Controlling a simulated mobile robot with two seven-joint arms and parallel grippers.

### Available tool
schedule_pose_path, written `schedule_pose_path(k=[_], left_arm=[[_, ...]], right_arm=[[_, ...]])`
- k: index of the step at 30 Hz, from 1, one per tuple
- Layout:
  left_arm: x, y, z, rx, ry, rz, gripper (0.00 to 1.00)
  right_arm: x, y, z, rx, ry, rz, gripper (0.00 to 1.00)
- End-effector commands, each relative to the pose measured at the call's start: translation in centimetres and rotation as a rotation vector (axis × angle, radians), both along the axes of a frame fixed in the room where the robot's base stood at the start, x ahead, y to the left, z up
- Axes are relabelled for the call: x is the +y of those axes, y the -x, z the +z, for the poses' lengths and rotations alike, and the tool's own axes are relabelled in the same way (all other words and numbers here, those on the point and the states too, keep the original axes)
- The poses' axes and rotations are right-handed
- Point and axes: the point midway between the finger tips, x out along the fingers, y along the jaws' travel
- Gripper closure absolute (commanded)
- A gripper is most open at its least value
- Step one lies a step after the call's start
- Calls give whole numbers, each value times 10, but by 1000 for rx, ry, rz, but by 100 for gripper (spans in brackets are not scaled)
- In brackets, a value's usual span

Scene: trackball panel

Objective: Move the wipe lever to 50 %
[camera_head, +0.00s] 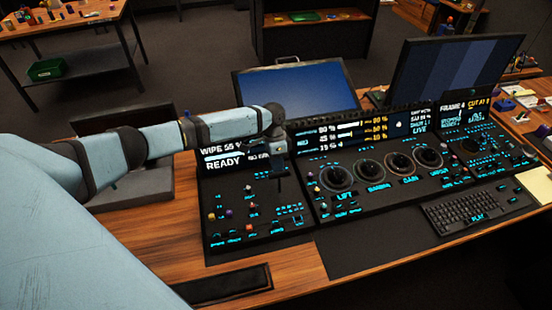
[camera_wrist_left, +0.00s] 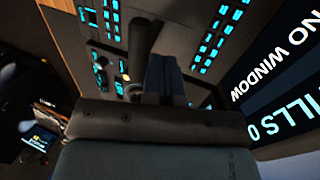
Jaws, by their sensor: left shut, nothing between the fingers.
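My left gripper (camera_head: 278,146) hangs over the left console panel (camera_head: 225,205), just below that panel's screen. In the left wrist view its closed fingers (camera_wrist_left: 165,78) show with nothing between them. A dark upright lever (camera_wrist_left: 140,45), apparently the wipe lever, stands close beside the fingers in that view. I cannot tell whether they touch. In the head view the arm and gripper hide most of the lever. The panel's screen (camera_head: 225,158) seems to read WIPE 55 % and READY, partly covered by my arm. My right gripper is in neither view.
Lit buttons and small coloured knobs (camera_head: 251,207) sit around the lever area. To the right are several round trackballs (camera_head: 338,177), a keyboard (camera_head: 475,210) and monitors (camera_head: 300,88). A dark mat (camera_head: 370,245) lies bare in front.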

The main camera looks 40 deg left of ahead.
Motion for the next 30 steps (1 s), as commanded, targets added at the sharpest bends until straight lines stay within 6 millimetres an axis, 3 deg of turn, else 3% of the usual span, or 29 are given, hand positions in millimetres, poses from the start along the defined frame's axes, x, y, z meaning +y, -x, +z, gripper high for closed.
schedule_pose_path(k=[7,14,24,30], left_arm=[[-1,1,1,1,1,0,100],[-12,10,4,0,1,0,100],[-12,10,2,-1,1,0,100],[-7,5,20,-4,1,0,100]], right_arm=[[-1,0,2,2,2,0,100],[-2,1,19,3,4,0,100],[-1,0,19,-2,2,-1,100],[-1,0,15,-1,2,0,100]])
